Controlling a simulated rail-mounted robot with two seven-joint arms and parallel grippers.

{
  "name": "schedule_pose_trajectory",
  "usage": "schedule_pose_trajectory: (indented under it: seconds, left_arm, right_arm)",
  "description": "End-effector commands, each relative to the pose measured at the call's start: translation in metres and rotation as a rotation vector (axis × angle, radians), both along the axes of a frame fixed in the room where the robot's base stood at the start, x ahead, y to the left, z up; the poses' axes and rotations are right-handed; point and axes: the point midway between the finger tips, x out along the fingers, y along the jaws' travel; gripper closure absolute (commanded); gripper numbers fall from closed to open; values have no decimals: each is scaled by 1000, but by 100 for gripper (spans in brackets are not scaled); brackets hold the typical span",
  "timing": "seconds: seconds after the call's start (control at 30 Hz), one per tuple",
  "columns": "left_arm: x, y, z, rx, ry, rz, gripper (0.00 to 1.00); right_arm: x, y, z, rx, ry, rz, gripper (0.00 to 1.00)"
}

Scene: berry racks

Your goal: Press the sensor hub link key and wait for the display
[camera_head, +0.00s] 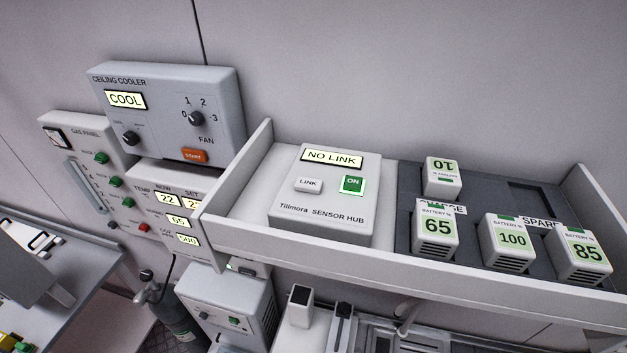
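The Tillmora sensor hub (325,222) is a light grey box on the left part of a white wall shelf. Its display (332,159) reads NO LINK. The white LINK key (308,184) is on its top face, below the display. To the right of the key a green ON button (352,185) appears lit. Nothing covers the key or the display. Neither of my grippers is in the camera_head view.
A ceiling cooler panel (170,112) reading COOL is left. Free shelf room lies left of the hub.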

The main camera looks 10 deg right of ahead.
Motion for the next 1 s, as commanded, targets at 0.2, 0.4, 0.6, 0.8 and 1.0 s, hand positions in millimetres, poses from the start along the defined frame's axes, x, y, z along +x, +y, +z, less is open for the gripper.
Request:
schedule_pose_trajectory:
  seconds: [0.2, 0.4, 0.6, 0.8, 1.0]
  left_arm:
    - [0, 0, 0, 0, 0, 0, 100]
    - [0, 0, 0, 0, 0, 0, 100]
    - [0, 0, 0, 0, 0, 0, 100]
    - [0, 0, 0, 0, 0, 0, 100]
    - [0, 0, 0, 0, 0, 0, 100]
  right_arm:
    - [0, 2, 0, 5, 0, -4, 57]
    - [0, 2, 0, 8, 0, -6, 57]
    - [0, 2, 0, 8, 0, -5, 75]
    - [0, 2, 0, 7, 0, -4, 94]
    - [0, 0, 0, 0, 0, 0, 100]
